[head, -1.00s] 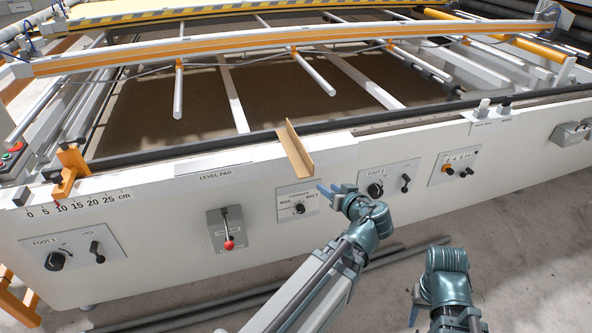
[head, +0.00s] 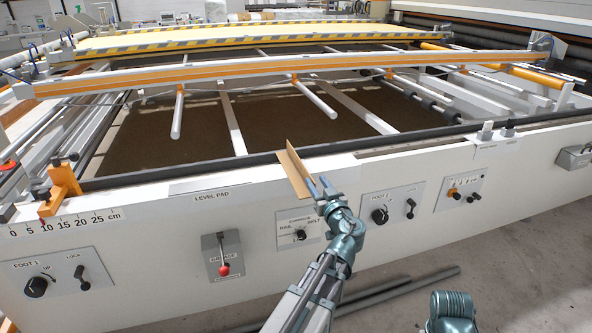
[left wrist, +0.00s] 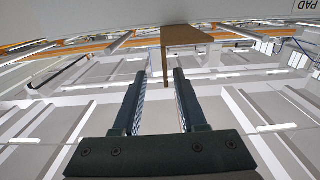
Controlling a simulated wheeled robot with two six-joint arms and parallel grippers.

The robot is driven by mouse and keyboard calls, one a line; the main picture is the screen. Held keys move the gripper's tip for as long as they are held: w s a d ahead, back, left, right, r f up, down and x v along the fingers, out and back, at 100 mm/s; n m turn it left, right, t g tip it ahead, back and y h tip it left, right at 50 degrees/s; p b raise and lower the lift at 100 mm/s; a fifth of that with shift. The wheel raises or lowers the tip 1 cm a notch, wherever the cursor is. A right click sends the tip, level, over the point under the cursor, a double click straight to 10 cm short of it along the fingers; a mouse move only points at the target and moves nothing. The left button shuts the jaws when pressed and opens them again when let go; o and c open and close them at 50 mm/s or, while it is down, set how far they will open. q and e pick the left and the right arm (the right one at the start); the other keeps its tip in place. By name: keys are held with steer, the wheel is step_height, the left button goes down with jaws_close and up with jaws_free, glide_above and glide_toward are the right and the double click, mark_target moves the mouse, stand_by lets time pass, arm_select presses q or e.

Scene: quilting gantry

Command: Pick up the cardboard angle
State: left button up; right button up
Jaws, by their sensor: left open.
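The cardboard angle (head: 291,172) is a brown L-shaped strip lying on the white front rail of the gantry, its near end sticking out over the edge. My left gripper (head: 319,184) is open, close to the angle's near end on its right side in the head view. In the left wrist view, the open jaws (left wrist: 160,76) point at the angle (left wrist: 186,36), and its thin upright flange lines up with the gap between the fingertips. I cannot tell whether the flange is inside the jaws. My right gripper is out of view.
An orange bracket (head: 62,187) stands on the rail at the left above a centimetre scale. The front panel carries knobs and a red-tipped lever (head: 223,268) below the rail. Grey tubes (head: 385,290) lie on the floor. The rail beside the angle is mostly clear.

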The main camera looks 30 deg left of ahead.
mark_target(307, 171)
arm_select(q)
steer(key=shift+s+x, duration=0.25)
steer(key=shift+x, duration=3.6)
steer(key=shift+a, duration=0.15)
jaws_close()
